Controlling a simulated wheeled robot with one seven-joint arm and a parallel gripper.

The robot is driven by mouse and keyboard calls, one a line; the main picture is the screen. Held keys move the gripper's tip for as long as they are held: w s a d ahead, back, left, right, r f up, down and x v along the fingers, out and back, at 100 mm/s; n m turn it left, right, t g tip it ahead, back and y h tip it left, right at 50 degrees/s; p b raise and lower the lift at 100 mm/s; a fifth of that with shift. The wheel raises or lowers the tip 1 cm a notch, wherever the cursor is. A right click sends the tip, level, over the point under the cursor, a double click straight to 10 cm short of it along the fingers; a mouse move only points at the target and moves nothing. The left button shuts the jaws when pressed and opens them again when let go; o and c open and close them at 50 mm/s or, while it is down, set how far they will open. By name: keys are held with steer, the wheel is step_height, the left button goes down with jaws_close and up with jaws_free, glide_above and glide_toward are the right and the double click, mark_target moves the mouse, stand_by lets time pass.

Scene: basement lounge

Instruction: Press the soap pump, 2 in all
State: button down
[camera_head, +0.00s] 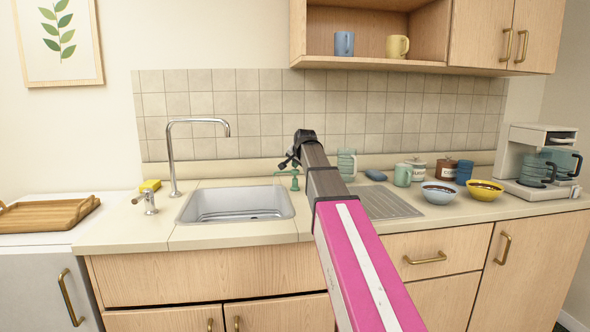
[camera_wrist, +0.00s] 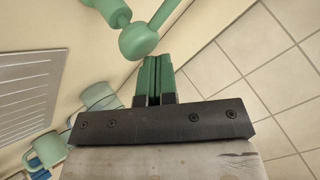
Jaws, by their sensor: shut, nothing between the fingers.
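The green soap pump (camera_head: 295,182) stands at the back edge of the sink, partly hidden by my arm in the head view. In the wrist view its rounded green head (camera_wrist: 138,40) and stems show at the top, just beyond my fingertips. My gripper (camera_wrist: 154,62) has green fingers, shut together with nothing between them. In the head view my gripper is at the dark end of my arm, close above the pump, its fingers mostly hidden. I cannot tell whether the fingertips touch the pump head.
A yellow sponge (camera_head: 150,186) lies behind. A glass jar (camera_head: 347,162), a green mug (camera_head: 402,175) and bowls (camera_head: 438,192) stand right. The tiled wall (camera_head: 240,120) is close behind.

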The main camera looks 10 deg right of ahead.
steer(key=shift+f, duration=0.4)
stand_by(0.4)
stand_by(0.4)
steer(key=shift+r, duration=1.35)
steer(key=shift+r, duration=2.55)
steer(key=shift+r, duration=0.1)
step_height(320, 180, up, 4)
steer(key=shift+f, duration=0.15)
steer(key=shift+f, duration=0.1)
stand_by(0.4)
